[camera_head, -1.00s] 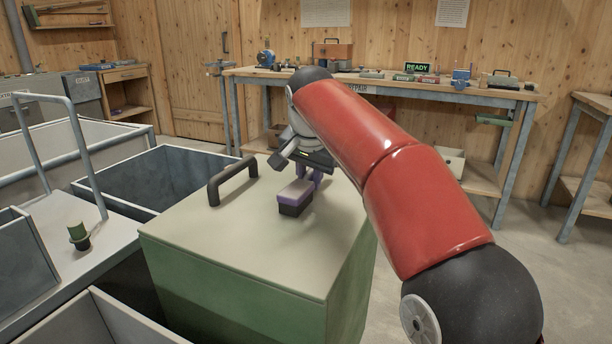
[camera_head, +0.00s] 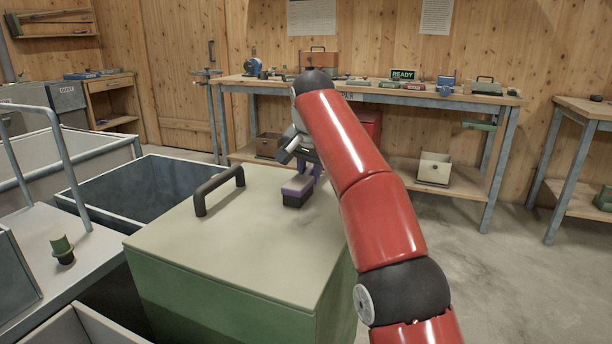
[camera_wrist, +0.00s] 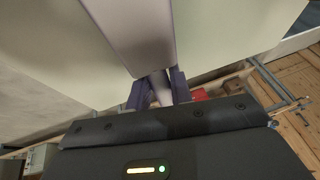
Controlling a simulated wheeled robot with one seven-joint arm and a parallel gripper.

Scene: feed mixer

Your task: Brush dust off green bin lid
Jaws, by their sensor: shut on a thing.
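The green bin (camera_head: 238,300) stands in front of me with its pale lid (camera_head: 215,242) closed and a dark bar handle (camera_head: 219,188) on the lid's left part. The lid has faint brownish patches. My gripper (camera_head: 312,172) is shut on a purple brush (camera_head: 297,187) with a dark underside, over the far right part of the lid. Whether the bristles touch the lid is hard to tell. In the wrist view the brush (camera_wrist: 135,30) extends away from my gripper (camera_wrist: 157,90), with the pale lid (camera_wrist: 225,35) behind it.
Open grey bins (camera_head: 150,190) stand left of and behind the green bin. A grey ledge (camera_head: 85,265) with a green-topped knob (camera_head: 62,248) lies at the left. A workbench (camera_head: 370,92) with tools runs along the back wall. The floor at right is clear.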

